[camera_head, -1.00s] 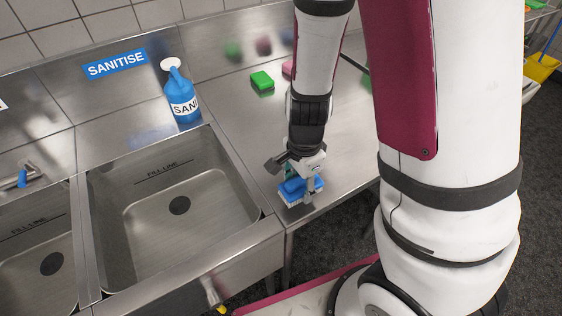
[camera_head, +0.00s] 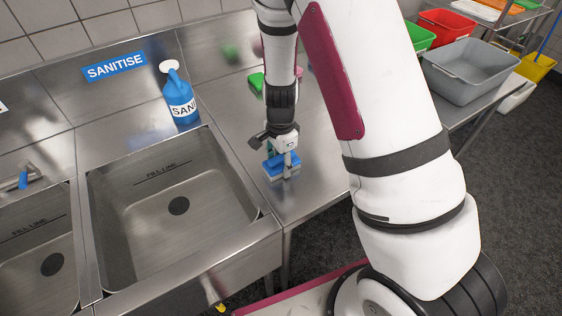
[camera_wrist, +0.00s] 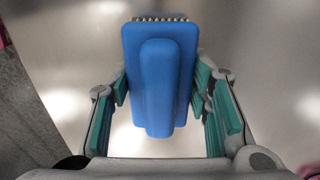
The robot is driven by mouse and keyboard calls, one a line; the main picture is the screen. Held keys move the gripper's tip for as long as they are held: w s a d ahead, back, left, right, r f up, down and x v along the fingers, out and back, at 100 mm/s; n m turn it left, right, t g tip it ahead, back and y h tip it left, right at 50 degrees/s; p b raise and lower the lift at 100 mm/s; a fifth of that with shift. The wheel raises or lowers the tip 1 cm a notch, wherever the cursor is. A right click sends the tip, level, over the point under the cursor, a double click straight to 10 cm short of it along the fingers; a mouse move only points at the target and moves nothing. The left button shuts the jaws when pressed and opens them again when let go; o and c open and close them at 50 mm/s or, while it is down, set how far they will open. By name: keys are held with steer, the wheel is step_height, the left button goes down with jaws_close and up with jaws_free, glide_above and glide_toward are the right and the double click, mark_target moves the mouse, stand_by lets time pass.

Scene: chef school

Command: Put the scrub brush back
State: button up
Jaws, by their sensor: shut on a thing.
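The scrub brush (camera_head: 283,166) has a blue back with a raised handle and pale bristles. My gripper (camera_head: 282,160) is shut on it, over the steel counter (camera_head: 325,178) just right of the sink. In the wrist view the brush (camera_wrist: 158,75) points away from me between the teal finger pads of my gripper (camera_wrist: 163,100), with a row of bristle tips at its far end. Whether the bristles touch the counter cannot be told.
The sink basin (camera_head: 175,210) lies left of my gripper. A blue sanitiser bottle (camera_head: 180,98) stands behind it. A grey tub (camera_head: 468,72) and red tub (camera_head: 447,24) stand at the right.

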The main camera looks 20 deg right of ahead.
mark_target(280, 157)
steer(key=shift+f, duration=0.15)
steer(key=o, duration=1.2)
step_height(280, 157, up, 13)
steer(key=shift+f, duration=0.1)
steer(key=s+r+n+t+y, duration=0.1)
steer(key=s+r+n, duration=0.3)
steer(key=r, duration=0.3)
steer(key=s+r+n+t, duration=0.2)
steer(key=s+r+n, duration=0.15)
steer(key=r, duration=0.35)
steer(key=s+r+n+t, duration=0.1)
steer(key=s+r+n, duration=0.3)
steer(key=s, duration=0.2)
steer(key=s+r+n+t+h, duration=0.1)
steer(key=s+r+n, duration=0.2)
steer(key=s, duration=0.3)
steer(key=shift+s+d+r+n+t, duration=0.2)
steer(key=shift+s+r+n+t, duration=0.15)
steer(key=shift+n, duration=0.3)
